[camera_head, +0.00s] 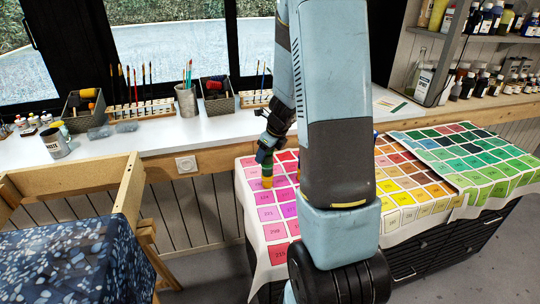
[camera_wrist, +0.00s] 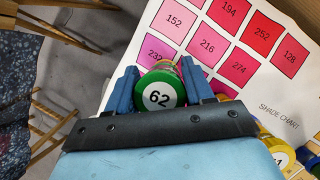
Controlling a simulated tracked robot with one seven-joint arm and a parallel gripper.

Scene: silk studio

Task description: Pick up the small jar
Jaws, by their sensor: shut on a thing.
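A small jar (camera_wrist: 161,90) with a green lid marked 62 sits upright between my gripper's fingers in the wrist view. My gripper (camera_wrist: 162,88) is shut on it, with one blue finger on each side. In the head view my gripper (camera_head: 266,152) is over the left part of the shade chart, and a yellow-orange lower part of the jar (camera_head: 267,182) shows below the fingers. I cannot tell whether the jar touches the chart.
The colour shade chart (camera_head: 281,256) covers a dark drawer cabinet. Another jar with a yellow lid (camera_wrist: 281,156) stands at the wrist view's lower right. A wooden frame with blue patterned fabric (camera_head: 70,255) is at left. The white counter (camera_head: 215,127) behind holds brushes and boxes.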

